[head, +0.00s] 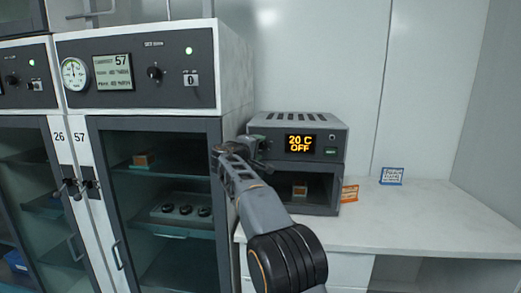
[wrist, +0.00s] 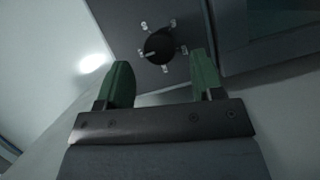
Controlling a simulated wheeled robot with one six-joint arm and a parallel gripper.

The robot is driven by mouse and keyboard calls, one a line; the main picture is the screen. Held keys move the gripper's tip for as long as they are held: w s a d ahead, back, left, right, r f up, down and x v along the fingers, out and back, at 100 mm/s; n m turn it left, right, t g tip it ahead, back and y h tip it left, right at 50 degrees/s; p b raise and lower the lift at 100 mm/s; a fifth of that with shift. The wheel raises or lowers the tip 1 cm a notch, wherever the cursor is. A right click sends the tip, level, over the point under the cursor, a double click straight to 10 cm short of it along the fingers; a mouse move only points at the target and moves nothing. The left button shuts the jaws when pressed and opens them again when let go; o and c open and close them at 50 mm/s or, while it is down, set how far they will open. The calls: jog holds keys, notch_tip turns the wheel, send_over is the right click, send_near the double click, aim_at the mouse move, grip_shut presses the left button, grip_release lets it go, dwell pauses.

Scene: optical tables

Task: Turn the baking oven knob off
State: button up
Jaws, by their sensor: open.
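The small grey baking oven (head: 335,150) stands on the white counter. Its orange display (head: 300,144) reads "20 C OFF". In the wrist view its dark round knob (wrist: 159,46) has a light pointer line directed to the left and several small pale marks around it. My gripper (head: 252,144) is at the left side of the oven's front and hides the knob in the head view. In the wrist view my gripper (wrist: 160,66) is open and empty. The knob shows between and just beyond its two green fingertips, and I cannot tell whether they touch it.
A tall cabinet (head: 235,70) with a glass door stands close to the left of the oven. The oven's lower compartment holds a small brown block (head: 299,190). An orange card (head: 349,193) and a blue-edged card (head: 391,176) stand on the counter (head: 430,215), which is clear at right.

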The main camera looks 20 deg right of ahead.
jog(key=b+v, duration=0.1)
jog(key=v, duration=0.9)
jog(key=shift+s+a, duration=0.3)
